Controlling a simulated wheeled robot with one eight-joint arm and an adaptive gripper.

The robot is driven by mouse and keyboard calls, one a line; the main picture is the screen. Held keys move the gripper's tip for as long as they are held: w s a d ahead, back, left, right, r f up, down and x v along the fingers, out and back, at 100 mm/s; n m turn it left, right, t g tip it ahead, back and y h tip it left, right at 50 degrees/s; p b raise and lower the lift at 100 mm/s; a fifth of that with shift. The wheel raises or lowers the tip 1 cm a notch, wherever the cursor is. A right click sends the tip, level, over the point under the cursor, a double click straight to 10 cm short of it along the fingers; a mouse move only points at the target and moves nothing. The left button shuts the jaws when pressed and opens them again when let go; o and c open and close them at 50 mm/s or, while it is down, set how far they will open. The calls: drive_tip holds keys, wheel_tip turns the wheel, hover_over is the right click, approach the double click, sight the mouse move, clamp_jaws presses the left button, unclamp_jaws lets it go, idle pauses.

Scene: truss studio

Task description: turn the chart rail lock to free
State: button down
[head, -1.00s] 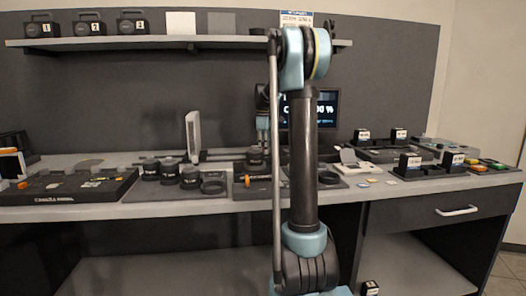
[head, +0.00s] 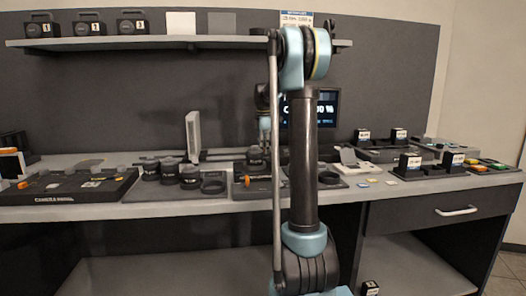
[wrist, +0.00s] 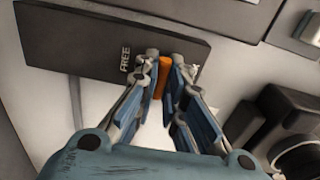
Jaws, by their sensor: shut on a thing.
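The chart rail lock shows in the wrist view as an orange lever (wrist: 164,68) on a dark block (wrist: 85,42). The white word FREE is printed on the block, left of the lever; another mark right of the lever is mostly hidden by a finger. My gripper (wrist: 165,88) is shut on the lever, with a blue-padded finger on each side. The lever stands between the two marks and does not point clearly at FREE. In the head view, my gripper and the lock are too small and hidden to make out. A pale upright chart panel (head: 194,137) stands on the bench.
In the wrist view, a dark blocky object (wrist: 285,130) lies right of my gripper. In the head view, round dark lens-like pieces (head: 190,176) and a dark tray (head: 60,188) stand at the left front. A screen (head: 322,108) is behind my arm. A shelf (head: 150,40) runs above.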

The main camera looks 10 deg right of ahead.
drive_tip(key=shift+w, duration=0.15)
drive_tip(key=c, duration=1.7)
unclamp_jaws()
wheel_tip(320, 180, up, 12)
drive_tip(key=shift+f, duration=0.1)
